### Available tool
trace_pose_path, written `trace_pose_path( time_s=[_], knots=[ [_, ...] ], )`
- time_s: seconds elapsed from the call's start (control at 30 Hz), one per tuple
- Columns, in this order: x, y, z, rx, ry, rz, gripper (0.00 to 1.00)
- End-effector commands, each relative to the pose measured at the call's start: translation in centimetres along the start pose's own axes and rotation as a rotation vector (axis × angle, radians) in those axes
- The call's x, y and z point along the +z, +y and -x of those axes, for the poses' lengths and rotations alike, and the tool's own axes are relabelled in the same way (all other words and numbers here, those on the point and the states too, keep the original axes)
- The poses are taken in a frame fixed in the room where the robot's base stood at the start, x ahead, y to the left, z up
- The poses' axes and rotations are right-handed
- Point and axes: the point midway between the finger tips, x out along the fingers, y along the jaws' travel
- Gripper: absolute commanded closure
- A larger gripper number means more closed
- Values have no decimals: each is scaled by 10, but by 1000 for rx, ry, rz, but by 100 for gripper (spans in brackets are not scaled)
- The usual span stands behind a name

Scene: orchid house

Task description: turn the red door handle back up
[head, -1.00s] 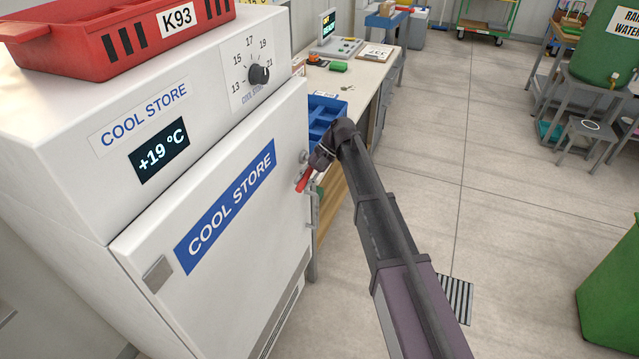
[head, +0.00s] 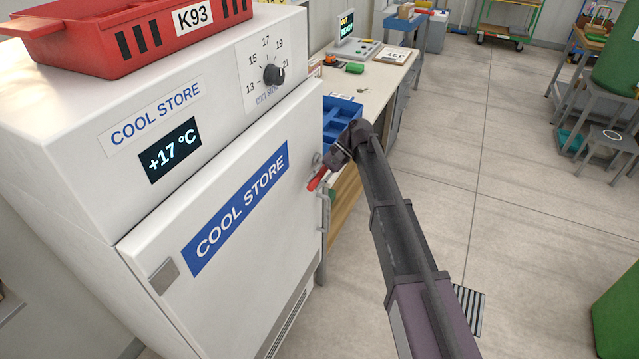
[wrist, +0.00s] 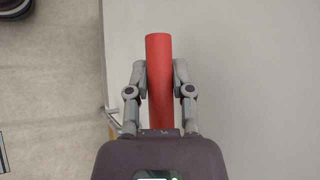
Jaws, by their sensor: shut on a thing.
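The red door handle (head: 318,180) is on the right edge of the white cool store door (head: 232,262). In the head view its visible end points down and to the left, so it sits tilted. My gripper (head: 338,160) is at the handle, with its fingers partly hidden by the wrist. In the wrist view the red handle (wrist: 159,70) runs between the two fingers of my gripper (wrist: 160,78), which are shut on it from both sides. The handle's pivot is hidden behind my gripper.
The cool store display (head: 170,150) reads +17 °C. A red crate (head: 130,38) marked K93 stands on top. A bench (head: 372,90) with a blue divided tray (head: 340,112) stands just behind the gripper.

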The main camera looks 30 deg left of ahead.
Motion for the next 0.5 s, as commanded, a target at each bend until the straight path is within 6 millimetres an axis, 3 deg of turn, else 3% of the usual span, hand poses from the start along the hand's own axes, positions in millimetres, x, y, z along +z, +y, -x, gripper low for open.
trace_pose_path(
  time_s=[0.03,0.07,0.13,0.17,0.5],
  knots=[
    [-2,-1,2,-4,3,0,100],
    [-2,-2,2,-4,3,0,61],
    [-2,-2,1,-4,2,0,41],
    [-2,-2,1,-4,2,1,35],
    [-1,-2,0,-1,0,2,35]
  ],
)
